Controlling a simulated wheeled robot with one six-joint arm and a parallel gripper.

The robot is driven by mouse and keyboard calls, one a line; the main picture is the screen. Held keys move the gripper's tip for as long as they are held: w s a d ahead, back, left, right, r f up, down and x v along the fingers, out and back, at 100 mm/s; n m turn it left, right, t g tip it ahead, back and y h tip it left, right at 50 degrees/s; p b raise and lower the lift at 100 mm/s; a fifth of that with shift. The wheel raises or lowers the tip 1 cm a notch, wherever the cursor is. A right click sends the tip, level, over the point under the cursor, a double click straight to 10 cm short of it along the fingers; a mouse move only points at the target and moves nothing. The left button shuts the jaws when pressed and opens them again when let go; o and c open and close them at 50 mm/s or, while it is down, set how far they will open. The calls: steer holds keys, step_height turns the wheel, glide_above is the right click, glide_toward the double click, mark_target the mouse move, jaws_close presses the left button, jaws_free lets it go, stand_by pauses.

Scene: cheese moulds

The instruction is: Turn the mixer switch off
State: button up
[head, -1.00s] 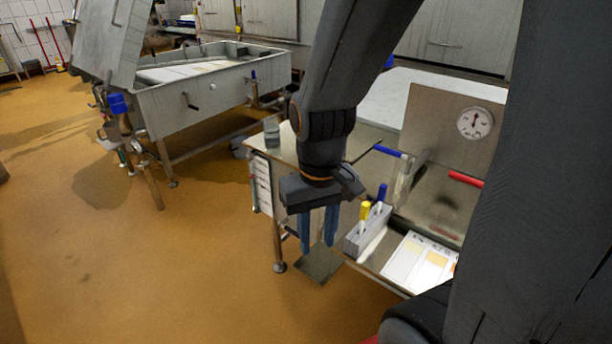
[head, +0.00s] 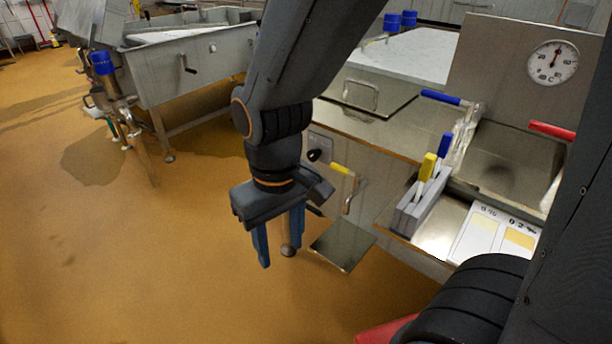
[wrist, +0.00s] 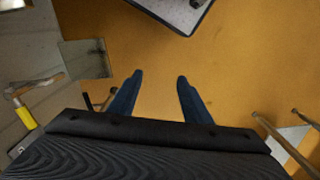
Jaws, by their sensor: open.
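A dark rotary knob (head: 314,155) sits on the steel front panel of the counter, just right of my forearm in the head view. It may be the mixer switch, but no label is legible. My gripper (head: 278,250) hangs pointing down over the floor, left of and lower in the picture than this knob. Its two blue fingers are apart with nothing between them. In the wrist view the open fingers (wrist: 160,77) have only orange floor between them. My arm hides part of the counter's left end.
A yellow-handled tap (head: 341,169) juts from the panel above a small metal plate (head: 343,244). A grey holder (head: 420,214) with yellow and blue handles stands at right. A dial gauge (head: 553,62) is behind it. A steel vat (head: 190,75) stands at back left. Floor at left is clear.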

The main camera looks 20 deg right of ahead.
mark_target(311, 158)
step_height(311, 158, down, 11)
steer(key=n+h+b, duration=0.4)
steer(key=n+b, duration=0.2)
steer(key=b, duration=0.3)
steer(key=w+d+r+n+t+h, duration=0.35)
steer(key=w+d+n+h, duration=0.55)
steer(key=w, duration=0.4)
steer(key=w+a+r+n+t+h, duration=0.2)
steer(key=w+r+n+t, duration=0.25)
steer(key=w+t, duration=0.4)
steer(key=shift+w+d+f+n+g+b, duration=0.1)
steer(key=shift+w+d+n+g+b, duration=0.3)
steer(key=shift+w+d, duration=1.1)
steer(key=shift+w+d+n+g+b, duration=0.1)
steer(key=shift+w+d+g+b, duration=0.45)
steer(key=shift+w+d, duration=0.85)
steer(key=shift+s, duration=0.1)
steer(key=c, duration=1)
